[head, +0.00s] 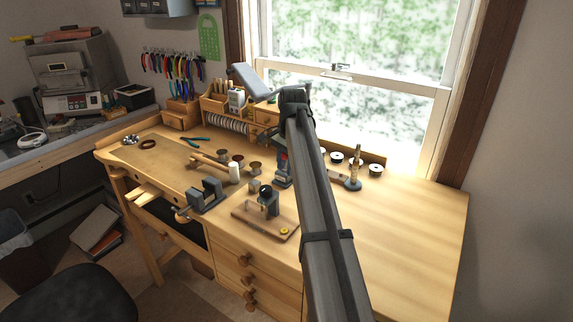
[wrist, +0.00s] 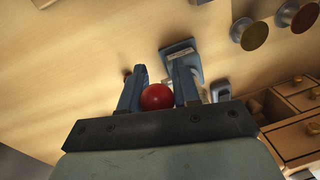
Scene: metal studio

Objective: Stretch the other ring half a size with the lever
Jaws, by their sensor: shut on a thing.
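In the wrist view my gripper (wrist: 158,90) is shut on a red ball knob (wrist: 157,97), with one blue-grey finger on each side. A blue-grey metal base plate (wrist: 182,58) shows on the bench just beyond the fingers. In the head view a dark blue-grey tool (head: 281,178), with a red spot near its top, stands beside my arm and is partly hidden by it. It looks like the lever tool. My fingers cannot be made out in the head view. I cannot make out a ring for sure.
A wooden board (head: 252,222) holds a dark block and a small yellow disc. A grey vise (head: 207,195) sits at the front edge. Small drawers (head: 263,117) and several spools (head: 375,169) line the back. The bench's right side is clear.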

